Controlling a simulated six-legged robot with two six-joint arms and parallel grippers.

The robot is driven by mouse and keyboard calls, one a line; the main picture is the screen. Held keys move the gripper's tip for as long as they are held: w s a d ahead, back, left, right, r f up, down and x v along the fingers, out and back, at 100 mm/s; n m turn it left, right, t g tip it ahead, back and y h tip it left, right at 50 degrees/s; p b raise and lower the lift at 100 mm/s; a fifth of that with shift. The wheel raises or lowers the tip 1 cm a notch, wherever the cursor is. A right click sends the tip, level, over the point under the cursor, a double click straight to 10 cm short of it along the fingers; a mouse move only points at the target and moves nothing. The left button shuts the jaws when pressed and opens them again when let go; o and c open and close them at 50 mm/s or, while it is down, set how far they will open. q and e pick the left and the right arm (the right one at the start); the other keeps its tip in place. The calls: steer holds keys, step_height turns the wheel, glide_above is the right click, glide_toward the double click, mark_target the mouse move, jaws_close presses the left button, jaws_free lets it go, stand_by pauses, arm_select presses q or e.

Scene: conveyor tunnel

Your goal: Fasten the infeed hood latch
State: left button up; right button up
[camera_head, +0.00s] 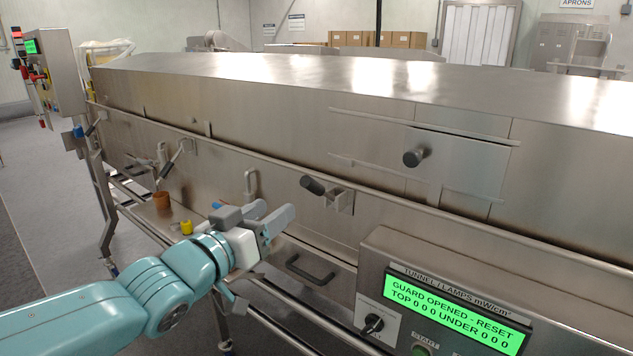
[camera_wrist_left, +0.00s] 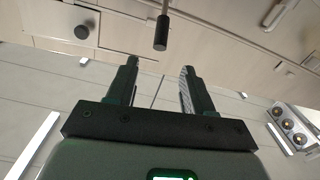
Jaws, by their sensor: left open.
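A latch lever with a black grip (camera_head: 312,185) sticks out from a bracket (camera_head: 342,199) on the steel hood side, in the middle of the head view. A second black-gripped lever (camera_head: 168,168) stands further left. No label shows which is the infeed one. My left gripper (camera_head: 264,256) is open and empty, below and left of the nearer lever, apart from it. In the left wrist view, a dark lever grip (camera_wrist_left: 162,32) shows beyond the gap between my open fingertips (camera_wrist_left: 159,65), not between them. My right gripper is out of view.
A control panel (camera_head: 440,300) at the lower right reads "GUARD OPENED - RESET". A black knob (camera_head: 413,158) sits on a sliding plate. A black pull handle (camera_head: 310,270) and rails lie below the hood.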

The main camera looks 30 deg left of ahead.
mark_target(316, 182)
arm_select(q)
steer(key=w+p, duration=0.1)
steer(key=w, duration=0.4)
steer(key=w+p, duration=0.1)
steer(key=w, duration=0.4)
steer(key=w+a+p, duration=0.1)
steer(key=w, duration=0.4)
steer(key=shift+f, duration=0.1)
steer(key=shift+d, duration=0.1)
jaws_close()
